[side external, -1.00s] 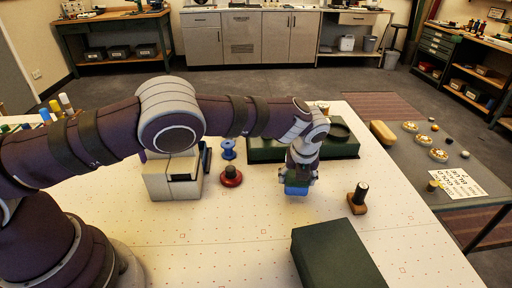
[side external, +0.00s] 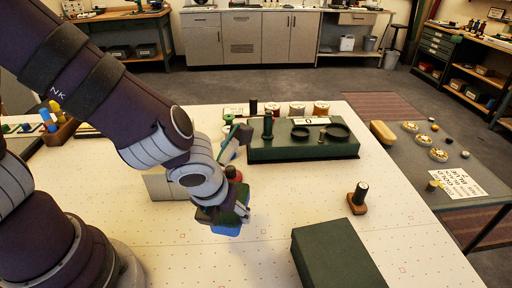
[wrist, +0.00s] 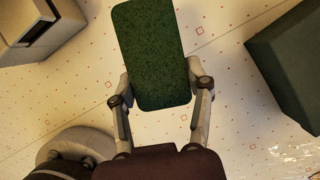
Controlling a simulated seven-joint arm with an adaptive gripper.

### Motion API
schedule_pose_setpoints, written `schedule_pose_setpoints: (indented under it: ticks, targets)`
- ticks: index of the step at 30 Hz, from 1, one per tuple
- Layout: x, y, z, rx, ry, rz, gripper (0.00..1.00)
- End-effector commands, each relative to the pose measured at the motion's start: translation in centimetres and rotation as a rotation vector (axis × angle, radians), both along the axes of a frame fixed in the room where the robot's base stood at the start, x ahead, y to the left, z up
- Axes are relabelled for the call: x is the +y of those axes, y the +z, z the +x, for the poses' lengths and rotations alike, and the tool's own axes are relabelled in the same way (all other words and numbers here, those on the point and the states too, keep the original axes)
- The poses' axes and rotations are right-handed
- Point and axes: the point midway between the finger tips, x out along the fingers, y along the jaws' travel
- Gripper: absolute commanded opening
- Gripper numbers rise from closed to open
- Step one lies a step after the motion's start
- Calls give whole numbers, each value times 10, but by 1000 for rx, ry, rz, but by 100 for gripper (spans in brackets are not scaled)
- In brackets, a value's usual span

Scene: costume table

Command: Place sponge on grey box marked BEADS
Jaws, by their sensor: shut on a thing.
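The sponge has a dark green face (wrist: 152,50) and a blue layer (side external: 228,230). My gripper (wrist: 160,78) is shut on it, with one finger on each long side. In the side view my gripper (side external: 222,212) holds the sponge tilted above the white table. A pale grey box (side external: 161,187) stands left of the sponge, partly hidden behind my arm. It also shows at the top left of the wrist view (wrist: 35,28), with a dark slot or panel. I cannot read any BEADS marking on it.
A dark green box (side external: 335,258) stands at the front right. A dark green stand (side external: 300,148) with round trays is at the back. A small wooden-based spool (side external: 359,198) stands right. A dark red round piece (side external: 233,173) is behind my gripper. The table's centre is clear.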

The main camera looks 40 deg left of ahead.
Motion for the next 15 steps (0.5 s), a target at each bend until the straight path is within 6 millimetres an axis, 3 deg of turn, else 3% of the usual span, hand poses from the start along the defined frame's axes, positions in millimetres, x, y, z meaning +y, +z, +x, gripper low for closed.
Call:
schedule_pose_setpoints:
  ticks: [3,9,12,15]
  targets:
    - [-29,19,-28,-4,-173,-9,40]
    - [-52,50,-66,-5,-438,-5,40]
    - [-56,57,-72,0,-497,-2,40]
    - [-70,56,-61,3,-510,1,40]
